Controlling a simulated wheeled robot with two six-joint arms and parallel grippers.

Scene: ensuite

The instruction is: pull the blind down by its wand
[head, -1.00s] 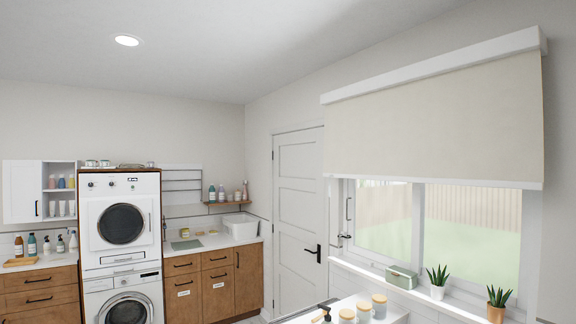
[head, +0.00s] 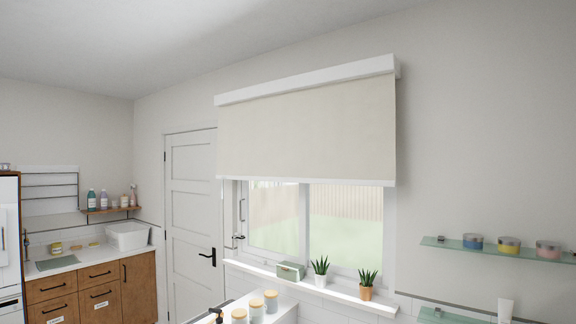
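The cream roller blind (head: 306,131) hangs from a white headrail (head: 308,80) on the right-hand wall. It covers the upper part of the window (head: 316,219), and its white bottom bar (head: 305,181) is roughly level. I cannot make out a wand hanging from the blind. Neither of my grippers shows in the head view.
Below the window is a white sill (head: 310,287) with a green box (head: 290,271) and two potted plants (head: 320,271). A white counter with several jars (head: 255,304) stands in front. Glass shelves (head: 503,248) are at right; a closed white door (head: 191,223) is left of the window.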

